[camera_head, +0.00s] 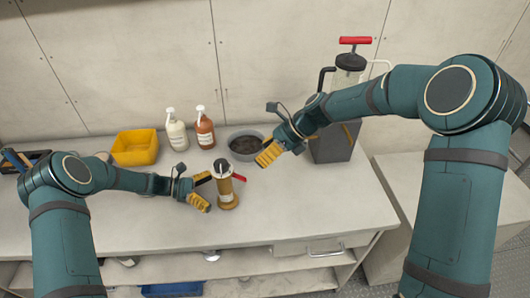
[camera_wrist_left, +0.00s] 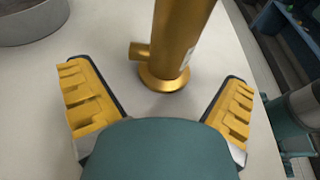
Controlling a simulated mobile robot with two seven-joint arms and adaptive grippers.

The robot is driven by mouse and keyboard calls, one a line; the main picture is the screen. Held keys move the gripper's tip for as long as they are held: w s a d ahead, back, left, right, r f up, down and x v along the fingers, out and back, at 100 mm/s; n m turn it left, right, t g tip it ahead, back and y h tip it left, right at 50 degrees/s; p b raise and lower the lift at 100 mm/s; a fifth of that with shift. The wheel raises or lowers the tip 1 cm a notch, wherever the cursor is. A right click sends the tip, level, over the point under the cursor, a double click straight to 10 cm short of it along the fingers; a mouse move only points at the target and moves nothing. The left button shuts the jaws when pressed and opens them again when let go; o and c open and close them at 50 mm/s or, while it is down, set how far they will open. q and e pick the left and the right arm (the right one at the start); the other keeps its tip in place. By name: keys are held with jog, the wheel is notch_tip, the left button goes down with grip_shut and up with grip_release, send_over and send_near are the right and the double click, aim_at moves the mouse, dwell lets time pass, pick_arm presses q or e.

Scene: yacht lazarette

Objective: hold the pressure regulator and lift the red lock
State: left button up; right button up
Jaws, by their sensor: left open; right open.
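The pressure regulator (camera_head: 227,190) is a brass cylinder with a dark top, standing upright on the workbench. In the left wrist view the regulator (camera_wrist_left: 168,50) shows a round foot and a short side stub; its top is cut off. A red piece (camera_head: 240,177), likely the red lock, sticks out at its upper right. Another red bit shows at its left, near my finger. My left gripper (camera_head: 207,190) is open just left of the regulator, its fingers apart with the foot ahead between them. My right gripper (camera_head: 268,154) is open and empty, above and right of the regulator.
A grey bowl (camera_head: 246,145) with dark contents stands behind my right gripper. Two pump bottles (camera_head: 177,134) (camera_head: 205,132) and a yellow bin (camera_head: 135,148) stand at the back. The bench front (camera_head: 265,225) is clear.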

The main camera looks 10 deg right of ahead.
aim_at(223, 193)
pick_arm(q)
jog(key=shift+x, duration=2.1)
jog(key=c, duration=1.5)
jog(key=o, duration=1)
jog(key=shift+o, duration=0.2)
jog(key=shift+a, duration=0.2)
jog(key=shift+a+r, duration=0.2)
jog(key=shift+a, duration=0.4)
jog(key=shift+d+f, duration=0.15)
jog(key=shift+d, duration=0.35)
jog(key=shift+d+f, duration=0.1)
jog(key=shift+d, duration=0.15)
